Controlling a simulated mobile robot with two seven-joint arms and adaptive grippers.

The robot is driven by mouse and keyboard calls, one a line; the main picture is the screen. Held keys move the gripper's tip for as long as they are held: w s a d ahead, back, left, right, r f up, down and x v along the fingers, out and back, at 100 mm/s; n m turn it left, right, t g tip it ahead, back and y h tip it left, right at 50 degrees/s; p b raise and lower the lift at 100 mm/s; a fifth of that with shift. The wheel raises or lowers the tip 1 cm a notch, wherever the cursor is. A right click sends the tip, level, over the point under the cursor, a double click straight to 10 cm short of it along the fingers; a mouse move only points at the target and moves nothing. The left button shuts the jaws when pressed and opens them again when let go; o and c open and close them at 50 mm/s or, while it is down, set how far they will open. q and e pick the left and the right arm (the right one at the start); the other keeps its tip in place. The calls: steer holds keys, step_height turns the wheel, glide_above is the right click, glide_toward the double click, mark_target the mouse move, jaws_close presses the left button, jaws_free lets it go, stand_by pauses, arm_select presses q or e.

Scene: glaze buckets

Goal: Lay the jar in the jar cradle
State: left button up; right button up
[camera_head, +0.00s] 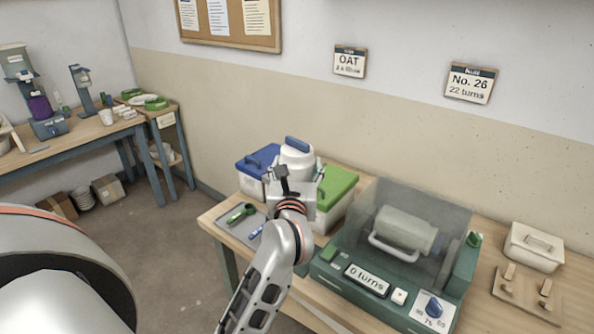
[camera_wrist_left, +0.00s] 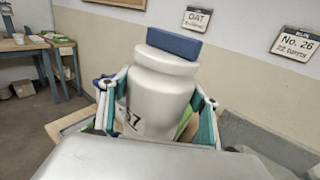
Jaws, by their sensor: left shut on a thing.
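The jar is pale grey-white with a blue lid (camera_head: 297,143) and stands upright behind my left gripper (camera_head: 296,186). My left gripper is shut on it. In the left wrist view the jar (camera_wrist_left: 162,85) sits between the two fingers, with a label ending in 7 partly hidden by the wrist. I cannot tell whether its base touches the table. A wooden base with upright pegs (camera_head: 526,292) at the far right of the table looks like the jar cradle, and it is empty. My right gripper is not in view.
A blue-lidded bin (camera_head: 250,172) and a green-lidded bin (camera_head: 338,186) flank the jar closely. A green machine (camera_head: 340,283) with a clear cover, a drum and "0 turns" stands between them and the pegged base.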

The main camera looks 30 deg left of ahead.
mark_target(297, 148)
arm_select(q)
steer(key=shift+r, duration=2.05)
